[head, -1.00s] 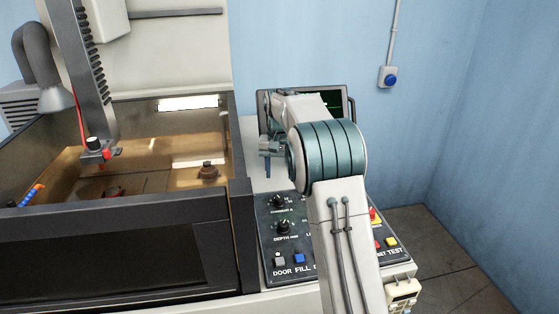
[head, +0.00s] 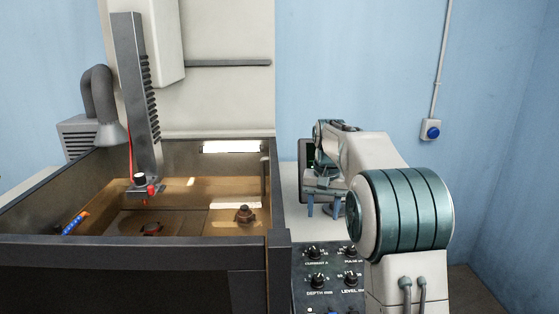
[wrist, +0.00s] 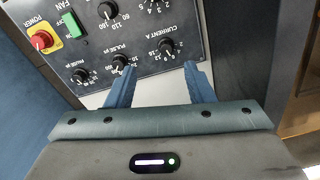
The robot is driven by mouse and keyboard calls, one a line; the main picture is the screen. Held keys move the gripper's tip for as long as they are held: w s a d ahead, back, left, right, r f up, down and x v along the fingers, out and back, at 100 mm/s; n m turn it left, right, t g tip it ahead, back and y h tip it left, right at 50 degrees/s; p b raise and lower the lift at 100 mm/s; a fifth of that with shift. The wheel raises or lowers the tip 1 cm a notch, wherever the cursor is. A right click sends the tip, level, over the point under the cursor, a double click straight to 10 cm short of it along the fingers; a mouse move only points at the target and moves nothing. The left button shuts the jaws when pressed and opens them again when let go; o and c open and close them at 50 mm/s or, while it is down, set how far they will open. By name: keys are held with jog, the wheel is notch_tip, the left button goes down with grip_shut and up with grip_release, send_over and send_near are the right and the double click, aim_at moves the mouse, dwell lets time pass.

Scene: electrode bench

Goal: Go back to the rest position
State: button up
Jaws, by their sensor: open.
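My gripper (head: 325,208) is at the right of the machine, over the white surface behind the knob panel, fingers pointing down. In the wrist view my gripper (wrist: 160,88) has its two blue fingers spread apart with nothing between them. The control panel (wrist: 140,40) lies beyond the fingertips there, showing knobs, a red power button (wrist: 41,40) and a green fan switch (wrist: 72,24). My arm hides part of the screen behind it and the right part of the panel in the head view.
The machine's open tank (head: 130,243) stands at the left, with an electrode column (head: 138,90) above it and a brown fitting (head: 245,214) inside. Knobs (head: 317,281) stick up from the panel below my gripper. A blue wall with a blue button box (head: 431,130) closes the back right.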

jog(key=s+r+n+t, duration=0.1)
jog(key=s+r+t, duration=0.1)
jog(key=s, duration=1.6)
jog(key=s+f+n, duration=0.1)
jog(key=s+f, duration=0.2)
jog(key=s, duration=0.4)
jog(key=s+f, duration=0.4)
jog(key=s, duration=0.4)
jog(key=shift+d+n+t, duration=0.15)
jog(key=shift+n+t, duration=0.15)
jog(key=shift+n, duration=0.1)
